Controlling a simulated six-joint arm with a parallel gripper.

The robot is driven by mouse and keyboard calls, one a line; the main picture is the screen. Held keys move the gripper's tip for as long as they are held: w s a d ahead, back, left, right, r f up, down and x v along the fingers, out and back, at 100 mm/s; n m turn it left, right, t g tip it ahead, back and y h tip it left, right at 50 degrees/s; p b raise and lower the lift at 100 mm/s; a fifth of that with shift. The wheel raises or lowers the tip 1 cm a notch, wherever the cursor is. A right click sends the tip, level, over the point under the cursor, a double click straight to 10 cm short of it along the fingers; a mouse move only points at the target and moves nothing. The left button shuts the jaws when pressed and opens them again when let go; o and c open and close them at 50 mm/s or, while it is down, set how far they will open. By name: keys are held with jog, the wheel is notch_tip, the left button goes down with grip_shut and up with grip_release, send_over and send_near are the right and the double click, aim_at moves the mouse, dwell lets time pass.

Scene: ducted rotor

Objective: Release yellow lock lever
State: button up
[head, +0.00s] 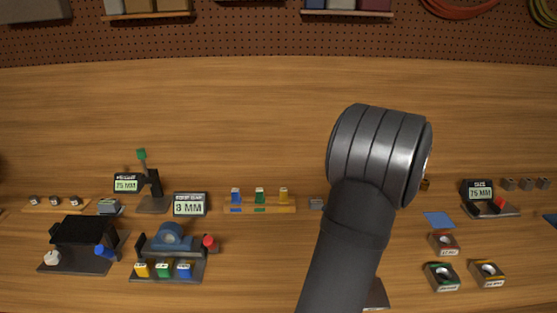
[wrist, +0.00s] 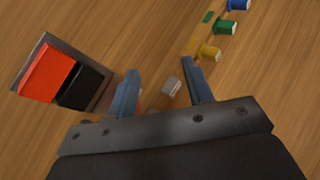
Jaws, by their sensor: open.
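I cannot pick out a yellow lock lever for certain in either view. In the wrist view my gripper (wrist: 160,76) is open, its two blue-grey fingers spread and pointing down at the bench. A small grey block (wrist: 172,87) shows between the fingers, apart from both; its height relative to the fingertips is unclear. A red block (wrist: 46,72) and a black block (wrist: 82,90) sit on a grey plate left of the fingers. In the head view my arm hides the gripper and the bench behind it. A small brownish-yellow thing (head: 424,184) peeks out right of the arm, too small to identify.
A wooden rack (head: 288,209) holds blue, green and yellow-capped pieces; its yellow piece (wrist: 210,53) is near the right finger. Dark fixtures (head: 75,232) and a blue-topped fixture (head: 168,237) stand at left. Labelled square trays (head: 442,278) lie at right. The bench behind is clear.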

jog(key=w+a+r+n+h, duration=0.4)
jog(key=a+n, duration=0.4)
jog(key=n, duration=0.2)
jog(key=w+a+r+n+g+h, duration=0.1)
jog(key=w+a+r+n+h, duration=0.4)
jog(key=a+r+n, duration=0.3)
jog(key=shift+w+a+r+n, duration=0.3)
jog(key=shift+w+n, duration=0.45)
jog(key=shift+n, duration=0.65)
jog(key=shift+f, duration=0.2)
jog(key=s+d+f+m+y, duration=0.7)
jog(key=d+f+m, duration=0.4)
jog(key=m, duration=0.4)
jog(key=shift+s+d+m+g, duration=0.3)
jog(key=shift+s+d, duration=0.4)
jog(key=shift+d, duration=0.2)
